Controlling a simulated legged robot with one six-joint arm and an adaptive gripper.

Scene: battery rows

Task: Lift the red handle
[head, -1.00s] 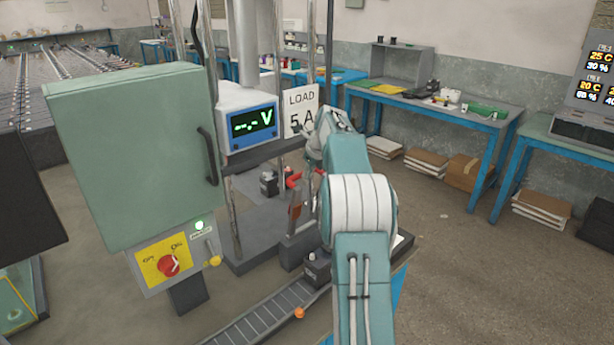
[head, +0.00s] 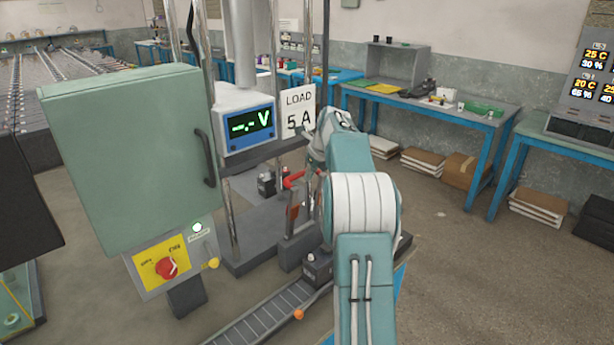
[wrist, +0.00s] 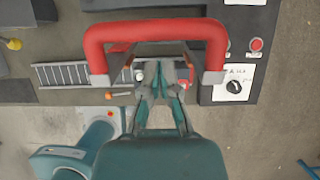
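The red handle (head: 293,181) is a thick U-shaped bar on the test stand. In the wrist view the handle (wrist: 155,31) spans the upper part, with its crossbar running left to right and grey ends below. My gripper (wrist: 160,66) points at the space below the crossbar, between the handle's two legs. Its fingers are drawn together with nothing visible held between them. The crossbar shows apart from the fingertips in this view; depth between them is unclear. In the head view my arm hides most of the gripper.
A green cabinet (head: 125,160) with a red rotary switch stands left of the handle. A voltmeter (head: 250,124) and load sign (head: 299,112) are above it. A dark battery (head: 317,266) sits below on the roller track (head: 262,318). Open floor lies to the right.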

